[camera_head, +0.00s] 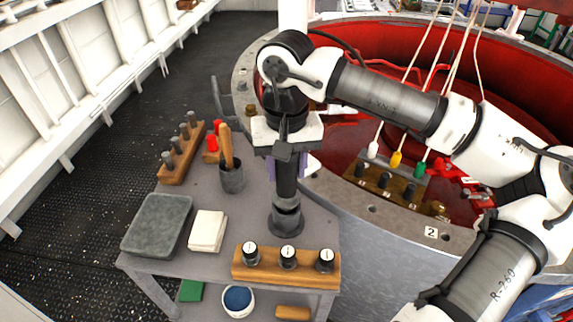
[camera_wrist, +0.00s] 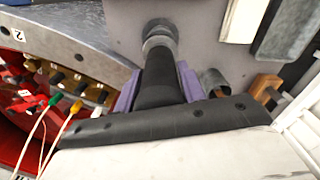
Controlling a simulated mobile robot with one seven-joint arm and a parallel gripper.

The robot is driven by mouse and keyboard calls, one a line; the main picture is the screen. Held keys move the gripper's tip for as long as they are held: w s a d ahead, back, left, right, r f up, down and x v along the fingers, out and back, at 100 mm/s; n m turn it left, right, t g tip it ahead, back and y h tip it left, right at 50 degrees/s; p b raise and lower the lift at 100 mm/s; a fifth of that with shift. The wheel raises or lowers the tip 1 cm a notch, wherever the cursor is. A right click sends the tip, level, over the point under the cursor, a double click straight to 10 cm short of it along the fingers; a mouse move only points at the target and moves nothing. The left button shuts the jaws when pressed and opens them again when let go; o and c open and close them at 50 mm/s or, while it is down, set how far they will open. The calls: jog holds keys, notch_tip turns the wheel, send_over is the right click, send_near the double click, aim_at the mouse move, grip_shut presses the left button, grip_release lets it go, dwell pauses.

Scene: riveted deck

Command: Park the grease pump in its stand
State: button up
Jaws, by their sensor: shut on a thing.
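The grease pump (camera_head: 287,182) is a dark upright cylinder above the grey table, held in my gripper (camera_head: 286,165). My gripper's purple fingers are shut on its body, one on each side. In the wrist view the pump (camera_wrist: 160,82) runs away from the fingers (camera_wrist: 158,90) as a black barrel. The gripper hides the pump's top.
A grey cup with a wooden-handled tool (camera_head: 231,177) stands left of the pump. A wooden block with several dark pegs (camera_head: 180,150) is farther left. A wooden block with three black-and-white knobs (camera_head: 287,262) lies in front. A grey slab (camera_head: 157,224) and white pad (camera_head: 207,231) lie front left.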

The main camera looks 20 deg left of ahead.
jog(key=shift+f+b, duration=1)
jog(key=shift+f, duration=0.15)
jog(key=o, duration=1.1)
notch_tip(320, 180, up, 14)
jog(key=shift+f+b, duration=0.1)
jog(key=shift+b, duration=0.5)
jog(key=shift+s, duration=0.1)
